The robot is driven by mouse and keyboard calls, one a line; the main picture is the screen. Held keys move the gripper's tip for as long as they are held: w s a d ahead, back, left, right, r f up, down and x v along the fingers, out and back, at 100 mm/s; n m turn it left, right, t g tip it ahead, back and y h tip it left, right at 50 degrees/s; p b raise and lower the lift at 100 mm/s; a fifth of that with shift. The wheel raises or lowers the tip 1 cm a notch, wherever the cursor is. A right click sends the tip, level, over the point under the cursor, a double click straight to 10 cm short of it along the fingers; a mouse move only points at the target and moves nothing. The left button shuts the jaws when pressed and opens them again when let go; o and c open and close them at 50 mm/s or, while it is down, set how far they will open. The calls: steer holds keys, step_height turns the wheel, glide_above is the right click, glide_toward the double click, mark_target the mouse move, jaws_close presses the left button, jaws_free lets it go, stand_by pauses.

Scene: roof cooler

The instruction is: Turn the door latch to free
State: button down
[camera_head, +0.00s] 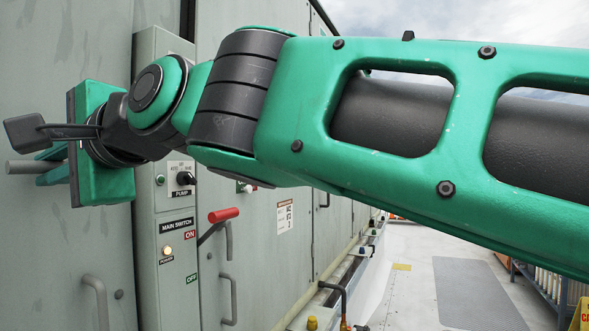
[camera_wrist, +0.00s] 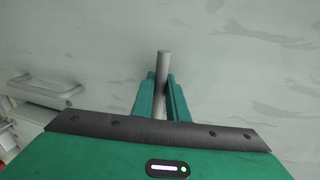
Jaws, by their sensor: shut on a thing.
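The door latch (camera_head: 20,167) shows as a grey round bar poking out left of my gripper in the head view. It lies roughly level there, against the pale green door. My gripper (camera_head: 48,170) is shut on the bar, with the green fingers on either side of it. In the wrist view the bar (camera_wrist: 163,62) stands between the two green fingers (camera_wrist: 162,82), and its end reaches past their tips. My gripper body hides the rest of the latch and its pivot.
A grey pull handle (camera_head: 97,296) is on the door below; a handle also shows in the wrist view (camera_wrist: 45,88). Right of the door is a control panel (camera_head: 178,215) with a pump knob (camera_head: 185,178) and a red-gripped main switch lever (camera_head: 222,215). Open floor (camera_head: 410,290) lies right.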

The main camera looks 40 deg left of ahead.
steer(key=c, duration=1.7)
jaws_free()
steer(key=shift+w+r, duration=0.15)
steer(key=shift+w, duration=0.3)
steer(key=shift+c, duration=0.2)
steer(key=shift+s, duration=0.2)
steer(key=v, duration=1.1)
